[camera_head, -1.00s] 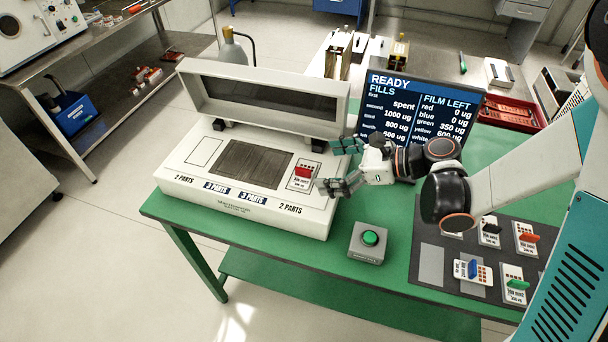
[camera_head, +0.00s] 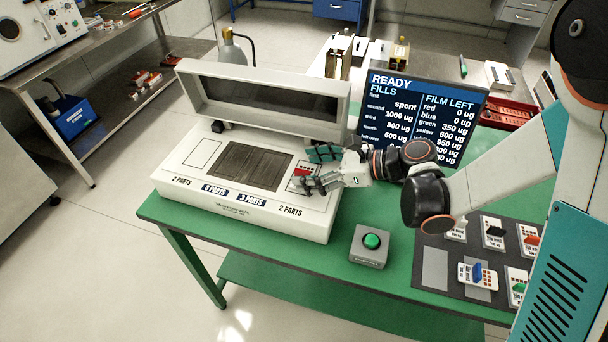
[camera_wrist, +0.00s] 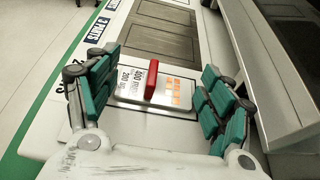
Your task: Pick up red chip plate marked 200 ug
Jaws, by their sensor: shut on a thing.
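The red chip plate (camera_wrist: 131,84) is a pale card with a red upright grip, printed lettering that seems to include 200 ug, and orange marks. It lies at the right-hand slot of the white machine (camera_head: 250,205); the plate also shows partly behind my fingers in the head view (camera_head: 303,170). My gripper (camera_wrist: 160,90) has its teal-padded fingers on two opposite sides of the plate and is shut on it. In the head view my gripper (camera_head: 312,168) is low over the machine top. Whether the plate is lifted cannot be told.
The machine's raised lid (camera_head: 262,95) stands behind the slots. A green button box (camera_head: 370,247) sits to the right on the green table (camera_head: 345,285). A dark mat (camera_head: 425,285) with several other chip plates lies farther right, and a READY screen (camera_head: 420,115) stands behind my arm.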

